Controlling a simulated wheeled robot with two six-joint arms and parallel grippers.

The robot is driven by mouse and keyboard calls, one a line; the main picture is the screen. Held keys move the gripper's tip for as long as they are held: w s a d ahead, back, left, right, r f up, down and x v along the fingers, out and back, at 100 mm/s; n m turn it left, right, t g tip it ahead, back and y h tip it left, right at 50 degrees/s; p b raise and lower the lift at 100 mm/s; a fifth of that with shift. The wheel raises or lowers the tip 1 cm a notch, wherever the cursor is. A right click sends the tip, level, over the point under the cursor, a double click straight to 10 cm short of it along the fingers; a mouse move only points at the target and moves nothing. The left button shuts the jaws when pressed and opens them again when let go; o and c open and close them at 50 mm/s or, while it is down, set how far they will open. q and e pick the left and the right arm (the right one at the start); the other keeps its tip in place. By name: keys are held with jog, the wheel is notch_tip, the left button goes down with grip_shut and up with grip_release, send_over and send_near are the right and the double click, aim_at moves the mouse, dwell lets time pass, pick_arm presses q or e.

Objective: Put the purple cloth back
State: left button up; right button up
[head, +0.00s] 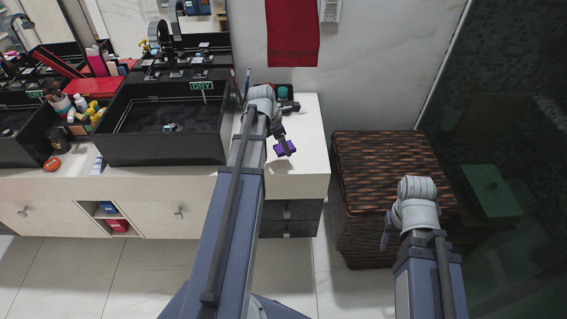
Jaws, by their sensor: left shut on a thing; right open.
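The purple cloth (281,150) is a small folded piece at the right end of the white counter. My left gripper (284,141) is shut on it from above. I cannot tell whether the cloth touches the counter or hangs just above it. My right gripper (387,238) is open and empty, in front of the brown woven hamper, with its fingers partly hidden by my wrist.
Bottles and a red tray stand between the sinks. A red towel (292,35) hangs on the wall. The woven hamper (380,150) stands right of the counter.

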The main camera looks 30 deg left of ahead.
aim_at(283, 163)
pick_arm(q)
jog(key=shift+f+b, duration=2.4)
jog(key=shift+f, duration=0.6)
jog(key=shift+f, duration=0.2)
jog(key=o, duration=1.2)
jog(key=shift+r, duration=0.15)
jog(key=p+v, duration=1.1)
jog(key=v, duration=0.1)
